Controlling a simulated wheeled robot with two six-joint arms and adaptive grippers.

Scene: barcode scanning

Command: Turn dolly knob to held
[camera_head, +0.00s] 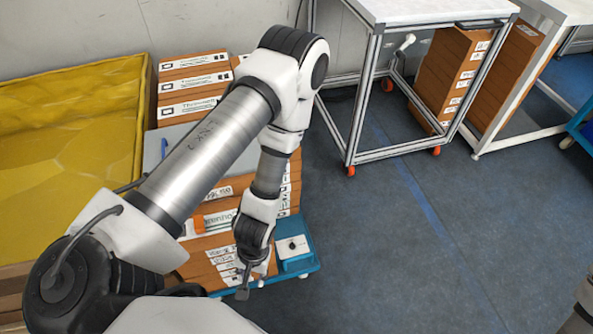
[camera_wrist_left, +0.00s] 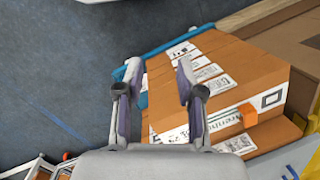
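The blue dolly (camera_head: 312,266) stands low on the floor and carries stacked brown boxes. At its right corner is a blue box with a pale top panel, and a small dark knob (camera_head: 292,245) sits on that panel. The knob's setting is too small to read. My left gripper (camera_head: 252,287) points down just left of the knob, apart from it. In the left wrist view the left gripper's two fingers (camera_wrist_left: 159,75) are spread and empty, above the dolly's edge beside the boxes. I cannot make out the knob there.
Labelled brown boxes (camera_wrist_left: 245,75) are stacked on the dolly close to the left gripper. A yellow bin (camera_head: 60,150) stands at left. A wheeled white-topped table (camera_head: 430,10) stands at the back. The blue floor (camera_head: 430,260) at right is clear.

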